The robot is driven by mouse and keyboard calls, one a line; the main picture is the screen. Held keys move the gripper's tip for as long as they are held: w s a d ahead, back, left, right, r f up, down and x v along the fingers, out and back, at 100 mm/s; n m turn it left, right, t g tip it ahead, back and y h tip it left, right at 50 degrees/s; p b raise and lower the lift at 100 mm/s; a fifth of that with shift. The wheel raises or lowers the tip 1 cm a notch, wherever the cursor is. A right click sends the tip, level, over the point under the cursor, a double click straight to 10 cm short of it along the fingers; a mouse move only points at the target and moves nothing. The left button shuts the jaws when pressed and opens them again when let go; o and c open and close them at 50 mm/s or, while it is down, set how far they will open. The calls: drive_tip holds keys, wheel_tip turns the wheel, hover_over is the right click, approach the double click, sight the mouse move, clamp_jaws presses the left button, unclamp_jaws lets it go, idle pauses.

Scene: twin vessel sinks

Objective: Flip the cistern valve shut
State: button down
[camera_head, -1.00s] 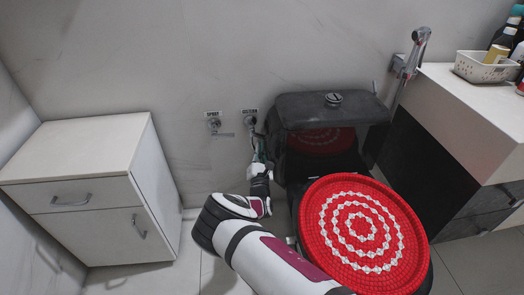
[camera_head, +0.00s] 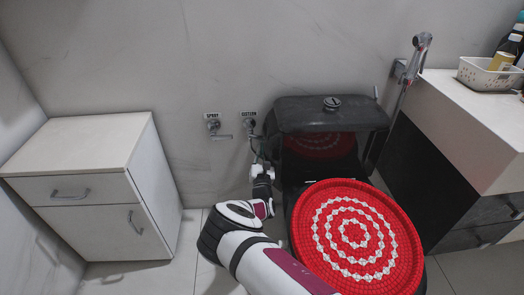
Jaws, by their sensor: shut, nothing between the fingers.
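The cistern valve (camera_head: 249,124) is a small metal fitting on the wall, under a label that reads CISTERN. It sits just left of the dark cistern (camera_head: 333,113). Its lever is small and partly lost against the hose and my fingers, so I cannot tell its angle. My gripper (camera_head: 257,157) is shut and empty, just below the valve and close to the cistern's left side. I cannot tell whether its fingertips touch the lever or hose.
A similar spray valve (camera_head: 212,124) with a sideways lever is left of the cistern valve. A red-and-white patterned toilet lid (camera_head: 355,235) is right of my arm. A white cabinet (camera_head: 95,190) stands left. A counter (camera_head: 465,115) and hand sprayer (camera_head: 415,60) are right.

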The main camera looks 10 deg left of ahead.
drive_tip(key=shift+w+d+r+n+y+p, duration=0.15)
drive_tip(key=shift+d+r+n+y+p, duration=0.35)
drive_tip(key=shift+n+p, duration=0.35)
drive_tip(key=v, duration=0.7)
drive_tip(key=shift+h, duration=0.3)
